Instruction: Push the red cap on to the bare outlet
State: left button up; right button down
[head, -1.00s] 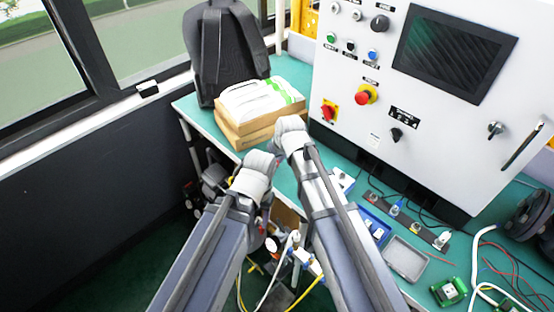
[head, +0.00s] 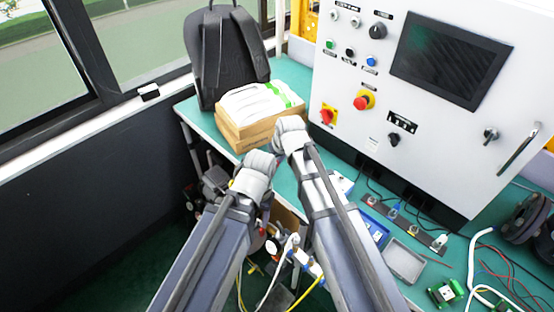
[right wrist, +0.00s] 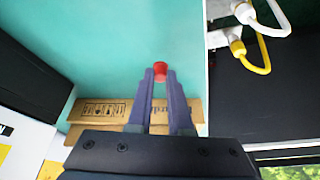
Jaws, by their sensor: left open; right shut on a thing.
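The small red cap (right wrist: 160,71) is held between the fingertips of my right gripper (right wrist: 160,76) in the right wrist view. It is above the teal table, apart from any fitting. In the head view that gripper and the cap are hidden behind my right arm. My left gripper (head: 266,202) is open beyond the table's left edge, mostly hidden by its own wrist. Near it are a round gauge (head: 272,246) and blue-and-white fittings (head: 306,262) with hoses. White and yellow hose ends (right wrist: 238,47) show in the right wrist view. I cannot make out the bare outlet.
Cardboard boxes (head: 262,131) with white packs and a black backpack (head: 226,55) stand at the table's back left. A control cabinet (head: 450,130) stands behind. A blue tray (head: 374,228), a grey tray (head: 405,262) and loose wires lie on the right.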

jog(key=shift+r+p, duration=1.15)
jog(key=shift+r, duration=0.2)
pick_arm(q)
notch_tip(320, 180, up, 3)
jog(key=shift+f, duration=0.15)
jog(key=shift+c, duration=0.7)
